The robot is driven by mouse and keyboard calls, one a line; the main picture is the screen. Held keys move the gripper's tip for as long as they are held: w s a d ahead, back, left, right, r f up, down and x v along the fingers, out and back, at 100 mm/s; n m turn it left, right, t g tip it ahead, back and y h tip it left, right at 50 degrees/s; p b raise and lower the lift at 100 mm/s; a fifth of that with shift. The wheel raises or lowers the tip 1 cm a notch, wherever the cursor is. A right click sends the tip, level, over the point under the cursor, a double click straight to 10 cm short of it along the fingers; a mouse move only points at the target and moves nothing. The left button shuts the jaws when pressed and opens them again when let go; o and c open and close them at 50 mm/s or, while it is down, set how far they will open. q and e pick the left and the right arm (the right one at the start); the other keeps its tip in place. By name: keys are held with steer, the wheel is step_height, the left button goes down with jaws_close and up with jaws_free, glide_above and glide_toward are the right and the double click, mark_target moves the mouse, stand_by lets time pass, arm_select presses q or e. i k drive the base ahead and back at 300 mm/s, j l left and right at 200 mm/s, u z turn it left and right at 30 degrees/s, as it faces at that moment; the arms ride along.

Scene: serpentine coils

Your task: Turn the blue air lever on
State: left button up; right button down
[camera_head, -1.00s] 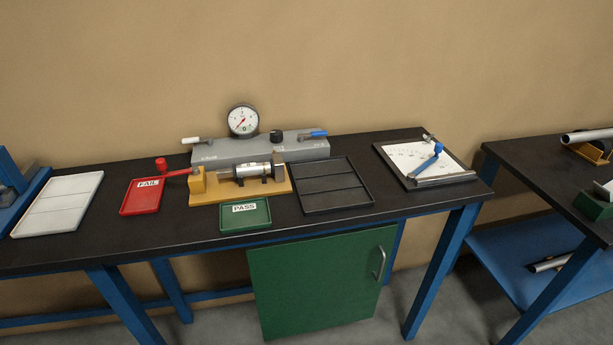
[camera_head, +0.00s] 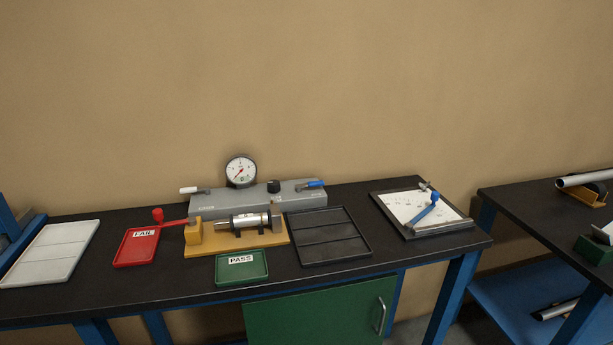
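The blue air lever (camera_head: 315,184) sits at the right end of the grey test box (camera_head: 258,203) at the back of the black bench. It lies roughly level, its handle pointing right. A white lever (camera_head: 188,190) is at the box's left end, pointing left. A round gauge (camera_head: 241,170) and a black knob (camera_head: 274,186) stand on the box between the levers. The small markings on the box are too small to read. Neither of my grippers is in view.
In front of the box, a yellow fixture (camera_head: 207,246) holds a metal cylinder (camera_head: 246,222) with a red-handled clamp. Around it lie a red FAIL tray (camera_head: 128,257), green PASS tray (camera_head: 231,278), black divided tray (camera_head: 344,256), white tray (camera_head: 42,271) and clipboard (camera_head: 451,231). Another bench stands right.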

mark_target(320, 183)
steer(key=i+j+z, duration=0.15)
steer(key=z, duration=0.25)
steer(key=i+j+z, duration=0.15)
steer(key=j+z, duration=0.25)
steer(key=i+j+z, duration=0.1)
steer(key=z, duration=0.3)
steer(key=k+j, duration=0.05)
